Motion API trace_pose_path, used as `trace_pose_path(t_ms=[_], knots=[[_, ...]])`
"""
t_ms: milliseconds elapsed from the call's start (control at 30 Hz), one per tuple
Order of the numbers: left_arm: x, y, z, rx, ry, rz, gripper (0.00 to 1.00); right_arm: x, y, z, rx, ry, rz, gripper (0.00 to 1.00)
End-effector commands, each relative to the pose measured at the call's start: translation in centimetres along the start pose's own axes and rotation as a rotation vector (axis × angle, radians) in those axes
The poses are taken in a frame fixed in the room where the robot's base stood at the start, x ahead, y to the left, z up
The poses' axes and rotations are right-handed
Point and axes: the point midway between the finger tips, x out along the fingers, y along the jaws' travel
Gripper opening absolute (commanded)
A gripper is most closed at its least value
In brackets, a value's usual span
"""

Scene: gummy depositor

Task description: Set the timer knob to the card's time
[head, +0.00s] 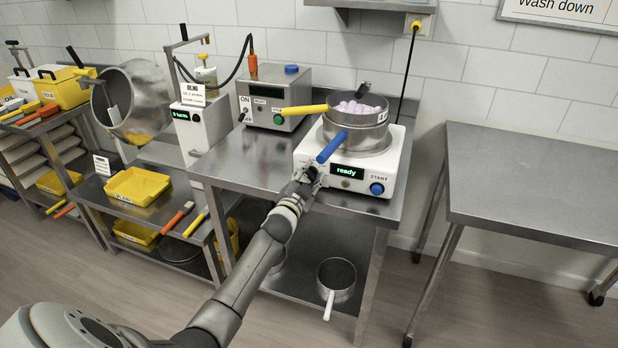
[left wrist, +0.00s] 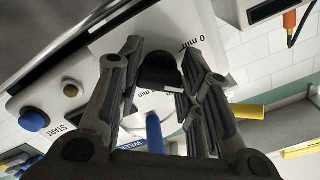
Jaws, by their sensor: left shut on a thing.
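The dark timer knob (left wrist: 160,72) sits on the front of the white sieve machine (head: 395,165). In the left wrist view it stands between my left gripper's two fingers, with a white mark on its face. My left gripper (head: 311,172) is shut on this knob, which it mostly hides in the head view. "0 min" is printed near the knob; another "min" label is partly covered by a finger. The display (head: 347,171) reads "ready". A blue START button (head: 377,189) is to its right. A white card (head: 192,95) headed "OILING" has smaller text too small to read. My right gripper is out of view.
Stacked sieves with pink sweets (head: 358,105) sit on the machine; their yellow handle (head: 303,110) and blue handle (head: 332,147) stick out, the blue one above my gripper. A grey control box (head: 270,95) stands behind. The right table (head: 540,185) is bare.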

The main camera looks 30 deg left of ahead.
Motion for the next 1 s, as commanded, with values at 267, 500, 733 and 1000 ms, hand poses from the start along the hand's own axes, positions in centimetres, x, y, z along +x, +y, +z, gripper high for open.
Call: trace_pose_path(t_ms=[267,500,733,1000], knots=[[0.0,0.1,0.1,0.002,-0.001,0.002,0.10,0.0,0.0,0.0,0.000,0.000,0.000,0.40],[0.0,0.1,0.1,0.001,-0.001,0.001,0.54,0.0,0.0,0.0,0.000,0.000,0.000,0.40],[0.0,0.0,0.0,0.001,-0.001,0.001,0.55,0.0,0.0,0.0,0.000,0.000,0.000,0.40],[-1.2,0.1,0.1,0.001,-0.002,0.001,0.55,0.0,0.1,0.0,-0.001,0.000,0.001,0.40]])
